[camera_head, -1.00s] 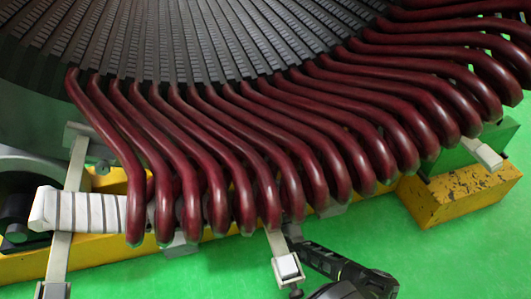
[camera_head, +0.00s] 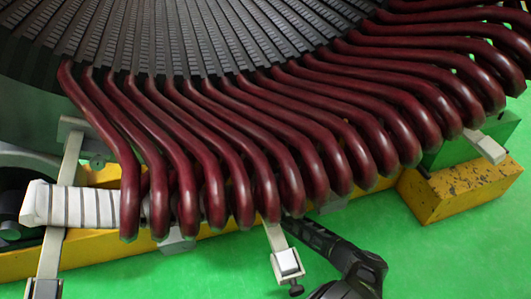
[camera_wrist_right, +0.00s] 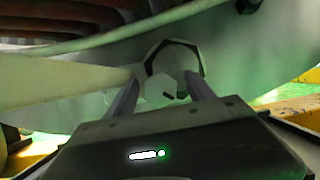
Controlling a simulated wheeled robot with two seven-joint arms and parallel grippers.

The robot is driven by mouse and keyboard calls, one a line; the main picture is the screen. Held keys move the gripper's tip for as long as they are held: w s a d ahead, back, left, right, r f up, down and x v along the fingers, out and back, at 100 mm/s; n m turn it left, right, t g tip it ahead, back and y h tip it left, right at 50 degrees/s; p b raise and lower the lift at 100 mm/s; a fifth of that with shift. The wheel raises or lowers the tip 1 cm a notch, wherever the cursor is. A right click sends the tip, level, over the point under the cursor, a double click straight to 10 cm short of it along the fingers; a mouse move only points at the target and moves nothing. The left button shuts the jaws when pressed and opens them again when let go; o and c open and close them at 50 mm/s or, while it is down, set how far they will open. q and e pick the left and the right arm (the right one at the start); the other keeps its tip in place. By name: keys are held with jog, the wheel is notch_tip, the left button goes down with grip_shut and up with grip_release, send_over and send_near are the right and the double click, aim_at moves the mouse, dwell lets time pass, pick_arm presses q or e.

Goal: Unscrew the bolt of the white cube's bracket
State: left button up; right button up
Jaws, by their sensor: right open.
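The white cube (camera_head: 287,262) sits on the near end of a pale metal bracket (camera_head: 274,237) that runs up under the dark red coils. A small dark knob (camera_head: 296,290) shows just below the cube. In the right wrist view a pale hexagonal bolt head (camera_wrist_right: 160,88) sits between the finger ends, in front of a larger dark-edged hexagon (camera_wrist_right: 178,58). My right gripper (camera_wrist_right: 165,84) is open around the bolt head; I cannot tell whether the fingers touch it. In the head view its tip is hidden by the coils. My left gripper is not in view.
Dark red coils (camera_head: 250,150) hang closely over the bracket. A yellow block (camera_head: 460,190) is at the right.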

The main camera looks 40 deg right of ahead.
jog(key=shift+c, duration=0.4)
grip_shut()
dwell(0.4)
jog(key=shift+r+n+y+p, duration=0.2)
jog(key=shift+n+y+p, duration=0.3)
jog(key=shift+n+p, duration=0.5)
jog(key=n+y+p, duration=0.2)
jog(key=n, duration=0.2)
jog(key=shift+a+t, duration=0.1)
jog(key=shift+t, duration=0.2)
jog(key=n+y+p, duration=0.2)
jog(key=n, duration=0.3)
jog(key=shift+f+p, duration=0.15)
jog(key=shift+p, duration=0.25)
jog(key=shift+f+n+y, duration=0.1)
jog(key=shift+n+y, duration=0.4)
jog(key=shift+n, duration=0.1)
